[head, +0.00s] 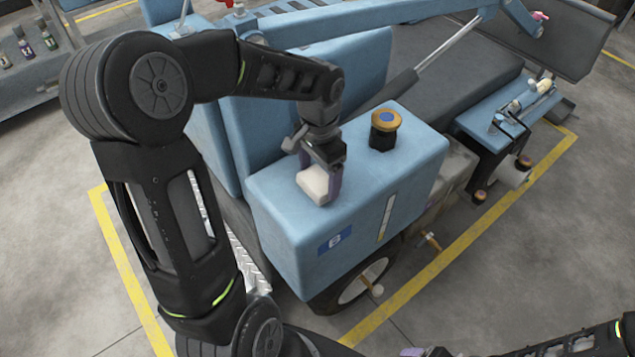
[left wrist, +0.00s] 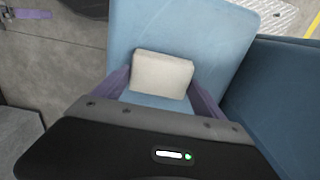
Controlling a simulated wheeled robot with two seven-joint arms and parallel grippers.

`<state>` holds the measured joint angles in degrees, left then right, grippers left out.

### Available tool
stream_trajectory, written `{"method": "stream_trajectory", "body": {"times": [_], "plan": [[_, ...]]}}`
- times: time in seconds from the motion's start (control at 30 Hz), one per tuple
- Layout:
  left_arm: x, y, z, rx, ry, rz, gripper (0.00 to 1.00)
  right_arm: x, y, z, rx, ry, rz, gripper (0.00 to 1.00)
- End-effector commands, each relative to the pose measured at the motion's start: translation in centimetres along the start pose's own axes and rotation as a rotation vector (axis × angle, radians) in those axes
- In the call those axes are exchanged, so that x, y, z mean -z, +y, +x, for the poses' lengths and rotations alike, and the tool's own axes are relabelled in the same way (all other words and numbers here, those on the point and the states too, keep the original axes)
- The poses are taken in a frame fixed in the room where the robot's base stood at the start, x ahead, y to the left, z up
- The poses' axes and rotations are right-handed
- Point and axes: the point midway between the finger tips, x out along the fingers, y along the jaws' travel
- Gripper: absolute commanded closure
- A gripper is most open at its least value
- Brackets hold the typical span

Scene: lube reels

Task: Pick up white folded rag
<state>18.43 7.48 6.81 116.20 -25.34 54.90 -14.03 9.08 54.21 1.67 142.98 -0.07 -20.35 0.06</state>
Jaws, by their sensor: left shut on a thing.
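The white folded rag (head: 314,184) is a small off-white block on the flat top of a blue tank (head: 270,190) in the head view. My left gripper (head: 322,186) reaches down over it from above, with its purple fingers on either side of the rag. The rag (left wrist: 162,74) also shows in the left wrist view, between the two finger ends against the blue top. My left gripper is shut on the rag. I cannot tell whether the rag is clear of the surface. My right arm shows at the bottom right of the head view, with its gripper (head: 425,352) cut off by the edge.
A black filler cap with an orange and blue top (head: 385,128) stands on the tank right of the rag. A blue boom (head: 370,17) crosses above. A wheel (head: 362,283) is below the tank. Yellow lines (head: 440,283) mark the grey floor, which is open at the right.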

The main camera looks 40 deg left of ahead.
Motion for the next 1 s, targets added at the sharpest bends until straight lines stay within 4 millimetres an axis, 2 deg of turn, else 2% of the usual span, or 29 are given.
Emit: {"method": "stream_trajectory", "body": {"times": [0.03,0.2,0.47,0.57,0.9,1.0], "plan": [[0.0,0.0,0.0,0.0,0.0,0.0,0.51,0.0,0.0,0.0,0.0,0.0,0.0,0.25],[0.0,0.0,0.0,0.0,0.0,0.0,0.65,0.0,0.0,0.0,0.0,0.0,0.0,0.25],[0.1,-0.1,-0.6,0.002,0.003,0.0,0.65,0.0,0.0,0.0,0.0,0.0,0.0,0.25],[0.1,-0.1,-1.7,0.003,0.004,0.001,0.65,0.0,0.0,0.1,0.0,0.0,0.0,0.25],[0.1,0.0,-8.0,0.002,0.004,0.001,0.65,0.0,0.1,0.4,0.0,0.0,0.0,0.25],[0.1,0.0,-9.3,0.002,0.003,0.001,0.65,0.0,0.1,0.4,0.0,0.0,0.0,0.25]]}}
